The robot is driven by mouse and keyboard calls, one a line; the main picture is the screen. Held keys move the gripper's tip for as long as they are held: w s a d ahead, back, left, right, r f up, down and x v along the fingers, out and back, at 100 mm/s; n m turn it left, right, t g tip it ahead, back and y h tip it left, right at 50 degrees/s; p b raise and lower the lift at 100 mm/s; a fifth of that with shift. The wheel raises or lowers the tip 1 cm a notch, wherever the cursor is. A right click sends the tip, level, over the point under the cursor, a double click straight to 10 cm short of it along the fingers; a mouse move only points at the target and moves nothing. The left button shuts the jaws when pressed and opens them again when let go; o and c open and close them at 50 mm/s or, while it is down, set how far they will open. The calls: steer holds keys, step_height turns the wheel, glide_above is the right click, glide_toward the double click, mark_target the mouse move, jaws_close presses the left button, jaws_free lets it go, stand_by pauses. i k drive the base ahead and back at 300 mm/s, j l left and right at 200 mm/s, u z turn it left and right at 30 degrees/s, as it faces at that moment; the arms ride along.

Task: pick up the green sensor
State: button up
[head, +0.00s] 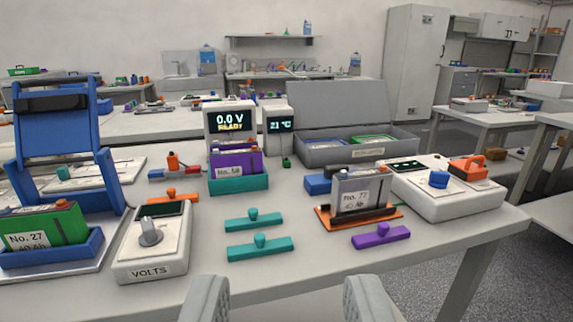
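A small green piece (286,162), likely the green sensor, is at the foot of the white display unit (280,126) that reads 21 °C. It is small in view, and I cannot tell whether it touches the unit. My gripper (283,298) shows as two grey fingers at the bottom edge, wide apart with nothing between them. It is nearer to me than the green piece and well short of it.
Two teal bars with knobs (260,246) lie between my gripper and the green piece. A purple battery in a teal holder (238,183) stands left of it, a grey open case (322,155) right. A grey battery on an orange base (358,217) stands front right.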

mark_target(285, 162)
steer(key=i+l+u, duration=0.15)
steer(key=i+l, duration=0.15)
steer(key=i+l+u, duration=0.2)
steer(key=l, duration=0.25)
steer(key=i+l+u, duration=0.15)
steer(key=i+l, duration=0.15)
steer(key=l, duration=0.15)
